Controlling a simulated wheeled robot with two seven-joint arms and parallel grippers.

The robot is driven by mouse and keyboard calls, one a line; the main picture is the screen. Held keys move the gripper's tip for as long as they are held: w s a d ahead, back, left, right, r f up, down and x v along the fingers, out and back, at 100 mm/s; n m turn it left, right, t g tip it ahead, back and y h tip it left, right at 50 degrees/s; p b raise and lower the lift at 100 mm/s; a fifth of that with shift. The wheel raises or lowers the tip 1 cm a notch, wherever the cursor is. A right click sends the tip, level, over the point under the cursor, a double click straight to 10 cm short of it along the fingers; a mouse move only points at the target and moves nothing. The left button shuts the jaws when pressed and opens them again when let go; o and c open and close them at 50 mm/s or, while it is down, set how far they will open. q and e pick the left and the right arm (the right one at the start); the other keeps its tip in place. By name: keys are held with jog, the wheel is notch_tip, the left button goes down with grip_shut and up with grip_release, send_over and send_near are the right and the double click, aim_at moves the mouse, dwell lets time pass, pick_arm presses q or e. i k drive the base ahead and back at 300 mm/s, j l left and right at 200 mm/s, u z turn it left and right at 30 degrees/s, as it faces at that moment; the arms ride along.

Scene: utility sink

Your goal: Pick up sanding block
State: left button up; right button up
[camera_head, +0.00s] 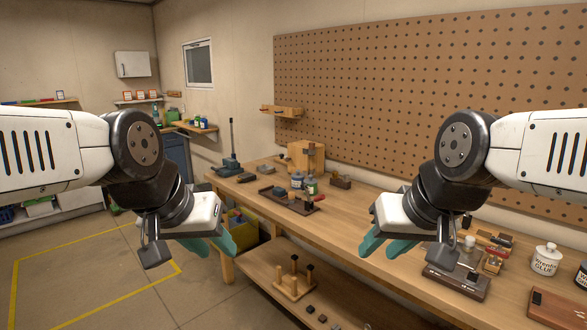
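I cannot tell for sure which thing is the sanding block. A small brown block-like piece (340,181) sits on the workbench by the pegboard, and a small dark block (246,178) lies near the bench's far left end. My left gripper (211,244) hangs in the air in front of the bench's left part, its teal fingers apart with nothing seen between them. My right gripper (386,243) hangs over the bench's middle, its teal fingers apart and empty. Neither gripper touches any of these pieces.
The wooden workbench (350,211) runs along the pegboard (430,90). A dark tray (290,202) with bottles stands left of centre. A glue jar (544,260) and a dark-based tool (456,281) are at right. A lower shelf (262,262) holds a pegged wooden stand (294,288).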

aim_at(280, 193)
jog(key=i+j, duration=0.25)
jog(key=i, duration=0.3)
jog(key=i+j+z, duration=0.15)
jog(key=i, duration=0.4)
jog(key=i+j, duration=0.4)
jog(key=i+j+z, duration=0.15)
jog(key=i+j, duration=0.15)
jog(key=i, duration=0.35)
